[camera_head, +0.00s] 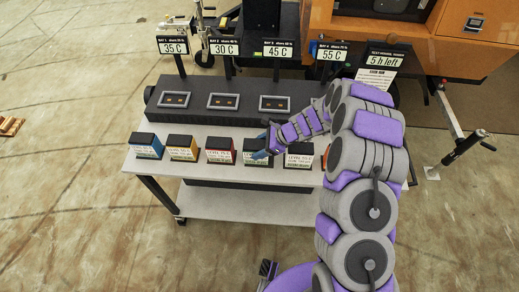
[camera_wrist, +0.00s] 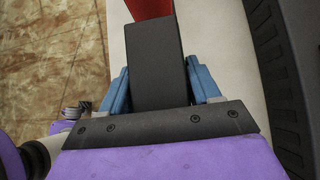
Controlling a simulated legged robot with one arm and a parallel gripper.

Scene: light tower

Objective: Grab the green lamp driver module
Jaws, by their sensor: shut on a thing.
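The green lamp driver module (camera_head: 254,160) stands in the front row on the white table, just right of the red module (camera_head: 220,151). Its front is partly covered by my gripper, and its label shows at the lower edge. My gripper (camera_head: 263,148) reaches in from the right over it. In the wrist view, the blue fingers of my gripper (camera_wrist: 161,85) are shut on both sides of the module's dark top (camera_wrist: 153,62). The red module (camera_wrist: 149,8) shows just beyond it. I cannot tell whether the held module still touches the table.
Blue (camera_head: 146,146) and yellow (camera_head: 183,148) modules stand to the left, and more modules (camera_head: 299,155) to the right. A dark rack (camera_head: 190,108) with several sockets lies behind the row. Temperature signs (camera_head: 223,47) rise behind it. The white table (camera_head: 200,178) has a bare front strip.

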